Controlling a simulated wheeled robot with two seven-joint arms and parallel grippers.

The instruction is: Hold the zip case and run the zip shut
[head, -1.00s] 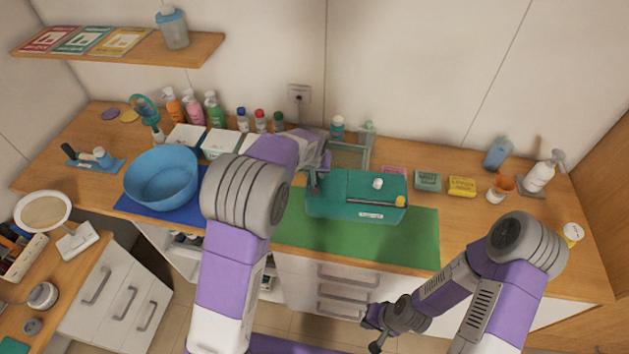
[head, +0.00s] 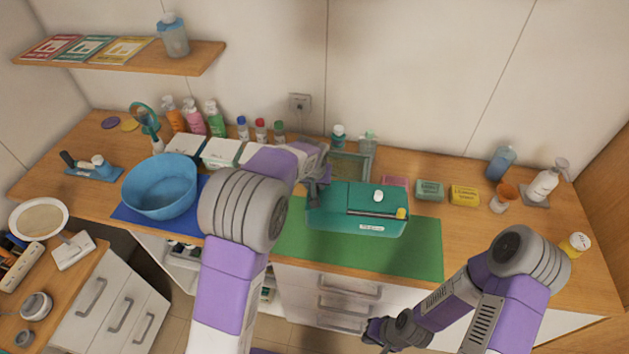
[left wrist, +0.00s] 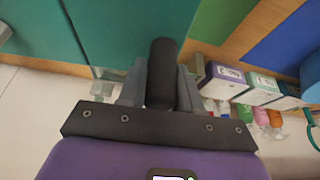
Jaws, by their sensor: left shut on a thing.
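The teal zip case (head: 330,214) lies on the green mat, with a dark zip line (head: 370,213) along its top. A yellow pull (head: 401,213) sits at the right end of that line. My left gripper (head: 318,187) is at the case's left end. In the left wrist view its fingers (left wrist: 161,85) are shut on a black cylindrical grip (left wrist: 162,70) beside the teal case side (left wrist: 125,30). My right gripper (head: 374,333) is low in front of the counter, apart from the case. Its jaw opening is too small to tell.
A white item (head: 378,196) lies on the case top. A blue bowl (head: 160,190) stands left; soap boxes (head: 464,195) and a white cup with an orange top (head: 503,198) stand right. Bottles line the back. The green mat (head: 420,255) is bare right of the case.

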